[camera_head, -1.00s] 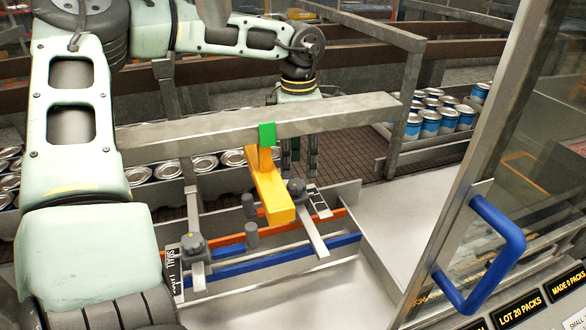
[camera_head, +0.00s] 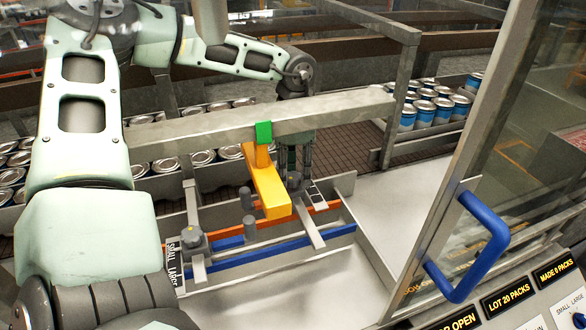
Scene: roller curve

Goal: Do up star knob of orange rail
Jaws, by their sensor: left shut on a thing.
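The orange rail (camera_head: 326,208) runs across the guide area, partly hidden by the yellow block. Its dark star knob (camera_head: 294,182) sits near the rail's right half, just right of the yellow block, beside a flat grey bar. My left gripper (camera_head: 298,176) reaches down from behind the grey beam, fingers pointing down. It is shut on the star knob, with the fingertips around its top; the finger contact is small and partly hidden. My right gripper is not in view.
A grey beam (camera_head: 350,110) with a green tab (camera_head: 263,132) crosses above the rails, and a yellow block (camera_head: 270,192) hangs below it. A blue rail (camera_head: 270,250) and another knob (camera_head: 194,240) are nearer. A glass door with blue handle (camera_head: 478,250) stands right.

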